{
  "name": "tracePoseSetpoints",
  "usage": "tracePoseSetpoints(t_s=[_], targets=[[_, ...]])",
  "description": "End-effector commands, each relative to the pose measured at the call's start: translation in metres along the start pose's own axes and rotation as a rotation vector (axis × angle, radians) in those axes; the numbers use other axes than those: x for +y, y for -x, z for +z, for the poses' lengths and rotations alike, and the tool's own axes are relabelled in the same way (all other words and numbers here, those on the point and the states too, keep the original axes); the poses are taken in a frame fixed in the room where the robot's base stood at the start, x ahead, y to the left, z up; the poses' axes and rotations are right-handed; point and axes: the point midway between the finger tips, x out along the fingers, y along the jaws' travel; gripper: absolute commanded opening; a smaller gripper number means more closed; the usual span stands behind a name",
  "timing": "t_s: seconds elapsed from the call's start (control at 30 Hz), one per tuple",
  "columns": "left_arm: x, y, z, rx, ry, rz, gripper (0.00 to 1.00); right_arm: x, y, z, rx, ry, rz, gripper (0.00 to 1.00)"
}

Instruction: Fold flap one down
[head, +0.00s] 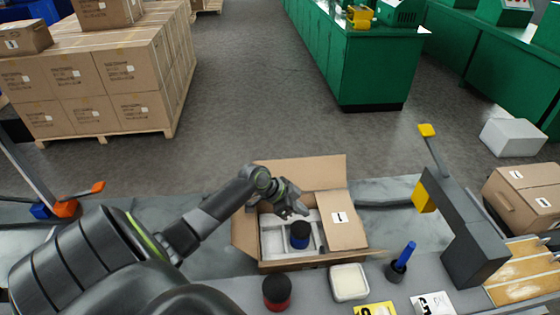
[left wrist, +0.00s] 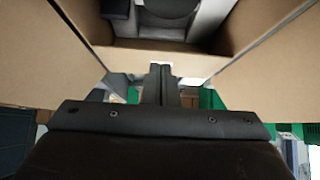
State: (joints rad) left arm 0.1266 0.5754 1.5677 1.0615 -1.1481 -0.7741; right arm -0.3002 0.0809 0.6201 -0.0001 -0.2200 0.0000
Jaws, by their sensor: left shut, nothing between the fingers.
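An open cardboard box (head: 262,266) stands on the grey work surface. Its back flap (head: 318,172) stands up. Its left flap (head: 243,236) sticks outward. I cannot tell which flap is flap one. A black and blue cylinder (head: 300,241) stands in a pale insert inside. My left gripper (head: 300,209) is shut and empty over the box opening. In the left wrist view its fingertips (left wrist: 162,70) are together by a cardboard wall (left wrist: 165,58), with panels on both sides. My right gripper is out of view.
Near the box's front are a black and red cylinder (head: 277,293), a white dish (head: 349,282), a yellow card (head: 375,309) and a blue-handled tool (head: 402,257). A dark grey press-like device (head: 473,245) stands right. A closed carton (head: 525,198) is at far right.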

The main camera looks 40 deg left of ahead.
Motion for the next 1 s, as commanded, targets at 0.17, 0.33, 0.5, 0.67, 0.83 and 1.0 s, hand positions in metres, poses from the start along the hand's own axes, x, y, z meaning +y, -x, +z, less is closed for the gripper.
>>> tracePoseSetpoints(t_s=[0.17, 0.33, 0.5, 0.67, 0.83, 1.0], targets=[[-0.001, 0.04, 0.002, -0.004, -0.006, -0.004, 0.0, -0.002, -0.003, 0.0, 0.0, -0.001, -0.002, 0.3], [-0.001, 0.07, 0.001, -0.004, -0.006, -0.004, 0.0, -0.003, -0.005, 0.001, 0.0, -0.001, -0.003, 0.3], [-0.001, 0.091, 0.001, -0.002, -0.005, -0.004, 0.0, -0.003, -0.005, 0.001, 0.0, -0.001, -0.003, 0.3], [0.001, 0.102, 0.0, -0.001, -0.004, -0.001, 0.0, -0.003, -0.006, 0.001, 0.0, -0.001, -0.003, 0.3], [0.001, 0.106, 0.0, 0.001, -0.003, -0.001, 0.0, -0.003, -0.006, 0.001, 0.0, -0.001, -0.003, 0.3], [0.001, 0.106, -0.001, 0.001, -0.003, -0.001, 0.0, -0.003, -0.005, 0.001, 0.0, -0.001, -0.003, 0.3]])
